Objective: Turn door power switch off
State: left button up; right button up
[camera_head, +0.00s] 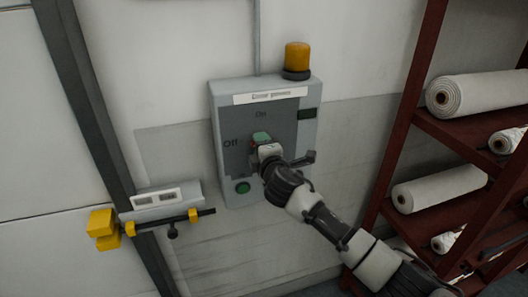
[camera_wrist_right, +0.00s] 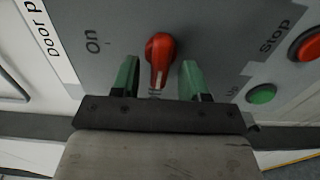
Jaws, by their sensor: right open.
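The door power box (camera_head: 225,105) is a grey panel on the wall with a white label strip, "On" near the top and "Off" at the left. Its red rotary switch (camera_wrist_right: 158,55) shows in the right wrist view, with a pale mark at its end nearest my gripper. My right gripper (camera_head: 262,138) is in front of the panel and hides most of the switch in the head view. In the wrist view its green fingers (camera_wrist_right: 160,78) are open, one on each side of the red switch, with visible gaps. My left gripper is out of view.
A green button (camera_head: 242,187) is at the box's lower left. A red button (camera_wrist_right: 308,45) marked "Stop" shows in the wrist view. An amber lamp (camera_head: 297,58) tops the box. A yellow-and-black door latch (camera_head: 150,224) is at left, a red shelf (camera_head: 408,95) with white rolls at right.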

jog(key=b+v, duration=0.2)
jog(key=v, duration=0.8)
jog(key=shift+s+b, duration=0.3)
jog(key=shift+s, duration=0.05)
jog(key=shift+d, duration=0.1)
